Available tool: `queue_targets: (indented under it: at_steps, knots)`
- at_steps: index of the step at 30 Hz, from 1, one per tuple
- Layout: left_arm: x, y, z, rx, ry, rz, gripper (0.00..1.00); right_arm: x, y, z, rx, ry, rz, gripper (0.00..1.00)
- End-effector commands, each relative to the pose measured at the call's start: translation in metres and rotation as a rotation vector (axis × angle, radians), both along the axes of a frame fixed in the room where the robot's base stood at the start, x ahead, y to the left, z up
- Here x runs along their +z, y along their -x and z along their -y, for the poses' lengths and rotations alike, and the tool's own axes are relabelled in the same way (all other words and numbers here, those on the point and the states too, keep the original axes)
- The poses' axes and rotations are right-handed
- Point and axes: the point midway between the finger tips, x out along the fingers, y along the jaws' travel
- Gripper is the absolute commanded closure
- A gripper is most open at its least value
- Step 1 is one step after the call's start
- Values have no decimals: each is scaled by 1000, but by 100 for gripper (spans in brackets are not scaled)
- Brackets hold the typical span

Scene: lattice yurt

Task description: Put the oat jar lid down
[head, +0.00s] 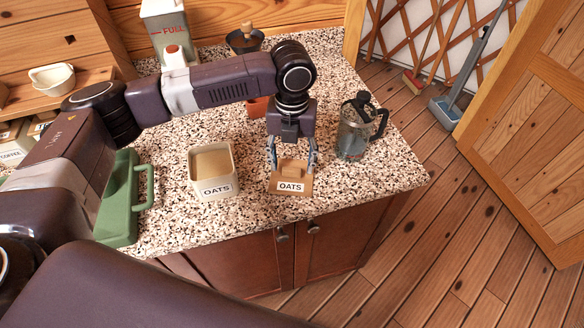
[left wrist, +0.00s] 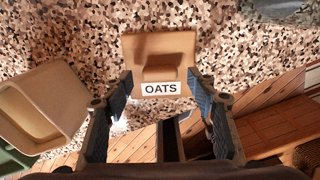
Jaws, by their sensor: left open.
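The oat jar lid (head: 291,184) is a square wooden lid with a raised block handle and an OATS label. It lies on the speckled countertop near its front edge, right of the oat jar (head: 214,188). The jar is cream, square and open-topped, with oats showing inside. My left gripper (head: 291,160) is open above the lid, its fingers on either side of the handle. In the left wrist view the lid (left wrist: 159,50) shows ahead, between and beyond the open fingers (left wrist: 160,105). My right gripper is not in view.
A glass French press (head: 352,132) stands right of the lid, close to my gripper. A green toolbox-like case (head: 121,205) with a handle is at the left. A canister labelled FULL (head: 165,28) and a dark pot (head: 245,40) are at the back. Bare counter lies in front of the press.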

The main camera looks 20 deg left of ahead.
Motion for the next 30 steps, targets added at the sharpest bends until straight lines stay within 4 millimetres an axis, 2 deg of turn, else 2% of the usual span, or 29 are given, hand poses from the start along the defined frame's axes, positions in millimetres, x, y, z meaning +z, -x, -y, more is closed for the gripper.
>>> queue_targets:
  at_steps: [6, 13, 18, 30]
  knots:
    - [48, -1, 1, -1, 2, 5, 47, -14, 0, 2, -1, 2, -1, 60]
    - [84, -1, 0, 1, 2, 2, 47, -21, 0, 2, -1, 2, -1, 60]
    - [94, -1, 0, 1, 1, -1, 47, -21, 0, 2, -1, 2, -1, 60]
    - [95, -1, 0, 0, 0, -1, 47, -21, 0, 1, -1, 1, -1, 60]
